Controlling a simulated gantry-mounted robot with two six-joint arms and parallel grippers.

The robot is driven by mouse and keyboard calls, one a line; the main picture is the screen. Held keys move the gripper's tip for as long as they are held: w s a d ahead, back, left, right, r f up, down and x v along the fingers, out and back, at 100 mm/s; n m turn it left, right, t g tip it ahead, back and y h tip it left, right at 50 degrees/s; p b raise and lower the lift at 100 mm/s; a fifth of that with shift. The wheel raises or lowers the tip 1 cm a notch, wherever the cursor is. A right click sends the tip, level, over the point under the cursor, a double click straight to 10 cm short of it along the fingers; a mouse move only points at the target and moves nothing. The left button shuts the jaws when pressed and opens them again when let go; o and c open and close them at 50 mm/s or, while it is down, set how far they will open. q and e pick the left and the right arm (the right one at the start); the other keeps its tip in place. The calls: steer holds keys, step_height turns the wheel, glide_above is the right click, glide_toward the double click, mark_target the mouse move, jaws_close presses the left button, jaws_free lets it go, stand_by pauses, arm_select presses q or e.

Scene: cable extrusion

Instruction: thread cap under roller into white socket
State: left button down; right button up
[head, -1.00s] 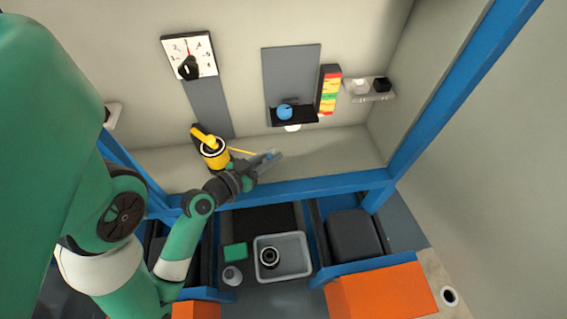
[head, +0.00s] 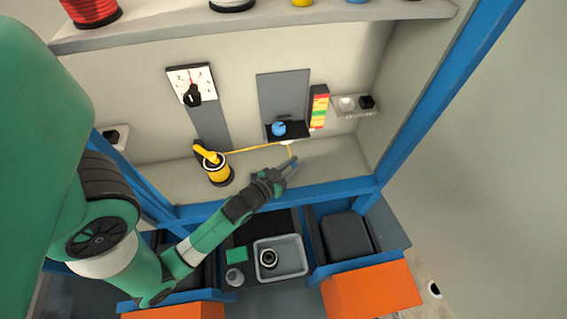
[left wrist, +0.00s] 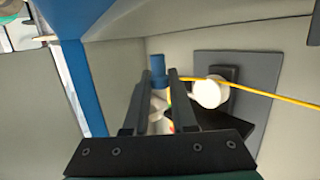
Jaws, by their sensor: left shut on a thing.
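My left gripper (head: 290,166) is shut on the blue cap at the end of the yellow cable; the cap (left wrist: 158,72) shows between the fingertips in the left wrist view. The yellow cable (head: 250,149) runs from the yellow spool (head: 217,172) to the white roller below the black block, then bends down to the gripper. The roller (left wrist: 208,93) is close beside the fingers in the wrist view, with the cable passing along its edge. A white socket-like piece (head: 346,103) sits on a wall bracket at right. My right gripper is out of view.
A black block with a blue knob (head: 278,128) projects from the grey panel (head: 283,90). A coloured stack (head: 319,106) stands beside it. A blue beam (head: 275,192) crosses in front. A grey tray (head: 293,258) sits below. A shelf (head: 250,28) with spools runs above.

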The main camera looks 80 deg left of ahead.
arm_select(q)
steer(key=w+b, duration=0.3)
steer(key=w, duration=0.2)
steer(key=shift+w+f, duration=0.15)
steer(key=shift+w, duration=0.25)
steer(key=shift+w+b, duration=0.4)
steer(key=shift+w, duration=0.25)
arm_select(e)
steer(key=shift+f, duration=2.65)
arm_select(q)
steer(key=shift+s, duration=0.1)
